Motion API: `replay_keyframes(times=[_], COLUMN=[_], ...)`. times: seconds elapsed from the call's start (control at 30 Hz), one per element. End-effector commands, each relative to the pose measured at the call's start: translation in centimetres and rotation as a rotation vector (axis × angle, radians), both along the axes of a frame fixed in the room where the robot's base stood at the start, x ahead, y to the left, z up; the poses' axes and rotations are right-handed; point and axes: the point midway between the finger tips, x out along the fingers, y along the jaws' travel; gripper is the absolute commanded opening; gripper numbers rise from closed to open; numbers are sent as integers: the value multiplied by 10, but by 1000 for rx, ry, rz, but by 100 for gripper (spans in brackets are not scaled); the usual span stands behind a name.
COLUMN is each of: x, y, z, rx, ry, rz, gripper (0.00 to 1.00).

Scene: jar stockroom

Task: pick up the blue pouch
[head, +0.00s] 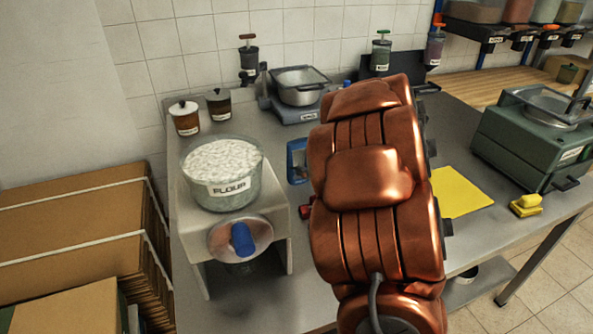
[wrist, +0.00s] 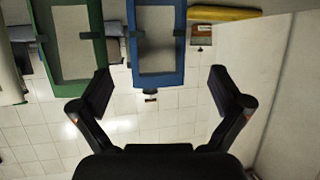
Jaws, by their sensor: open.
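The blue pouch (wrist: 158,79) shows in the wrist view as an upright blue frame around a pale, window-like middle. It hangs down from the top edge, between my open fingers and beyond them, with no finger touching it. My gripper (wrist: 160,90) is open and empty. In the head view a blue-edged piece (head: 291,162), which looks like the same pouch, shows just left of my copper arm, partly hidden by it. My gripper is hidden behind the arm there.
A green frame-like pouch (wrist: 80,88) hangs close left of the blue one. A flour tub (head: 222,190) on a pale stand, small jars (head: 186,122), a scale with a metal pan (head: 302,92) and a green machine (head: 530,140) stand on the steel table. A yellow sheet (head: 460,192) lies right of my arm.

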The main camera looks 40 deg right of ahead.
Motion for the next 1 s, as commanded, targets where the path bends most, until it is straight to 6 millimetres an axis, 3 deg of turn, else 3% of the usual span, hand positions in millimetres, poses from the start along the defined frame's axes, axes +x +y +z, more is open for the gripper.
replay_keyframes(times=[0.57,1.0], x=[28,70], y=[-5,-6], z=[-14,-29], rx=[13,12], ry=[-7,-7], rz=[1,4], gripper=[100,100])
